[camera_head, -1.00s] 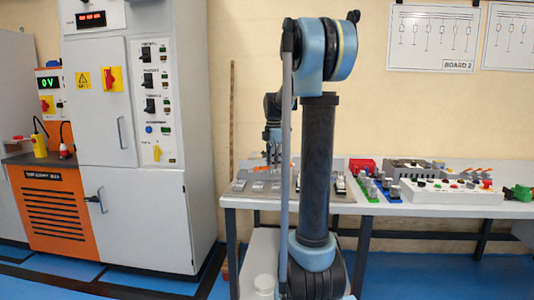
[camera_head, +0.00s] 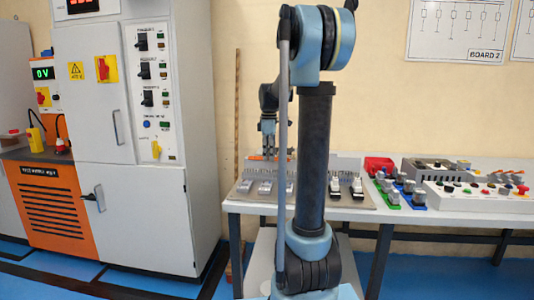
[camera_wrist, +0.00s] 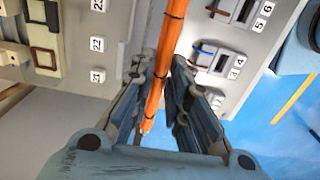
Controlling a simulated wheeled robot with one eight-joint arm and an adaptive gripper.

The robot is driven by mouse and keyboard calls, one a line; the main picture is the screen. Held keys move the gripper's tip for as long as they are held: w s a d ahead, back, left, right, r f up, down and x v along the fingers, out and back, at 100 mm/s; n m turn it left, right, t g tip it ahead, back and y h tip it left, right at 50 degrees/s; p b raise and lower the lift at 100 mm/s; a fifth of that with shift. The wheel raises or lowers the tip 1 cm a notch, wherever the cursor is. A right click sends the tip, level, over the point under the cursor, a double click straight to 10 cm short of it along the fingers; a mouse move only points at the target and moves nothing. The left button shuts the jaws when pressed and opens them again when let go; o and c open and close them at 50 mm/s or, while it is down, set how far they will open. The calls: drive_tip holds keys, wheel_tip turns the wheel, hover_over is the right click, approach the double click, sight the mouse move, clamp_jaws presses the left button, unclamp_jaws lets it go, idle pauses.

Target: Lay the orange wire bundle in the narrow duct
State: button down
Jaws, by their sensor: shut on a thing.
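An orange wire bundle (camera_wrist: 170,45) with dark ties runs lengthwise through the wrist view, between the two fingers of my gripper (camera_wrist: 160,75). The fingers are shut on it, and its lower end shows between them. In the head view my gripper (camera_head: 268,140) is small, above the left part of the bench, with a bit of orange beside it. A narrow grey slotted strip, which may be the duct wall (camera_wrist: 142,25), lies left of the bundle in the wrist view. Whether the bundle is above or inside a duct cannot be told.
Numbered panels lie left (camera_wrist: 75,40) and right (camera_wrist: 230,45) of the bundle in the wrist view. On the bench (camera_head: 400,212) stand a red bin (camera_head: 379,165), coloured modules and a button box (camera_head: 475,197). A tall grey cabinet (camera_head: 135,220) stands at the left.

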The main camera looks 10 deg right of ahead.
sight(270, 164)
drive_tip(key=shift+d+f, duration=0.15)
drive_tip(key=shift+f, duration=2.4)
drive_tip(key=shift+s, duration=0.1)
drive_tip(key=c, duration=1.5)
unclamp_jaws()
drive_tip(key=shift+o, duration=0.2)
drive_tip(key=shift+r, duration=0.1)
wheel_tip(270, 164, up, 12)
drive_tip(key=shift+f, duration=0.15)
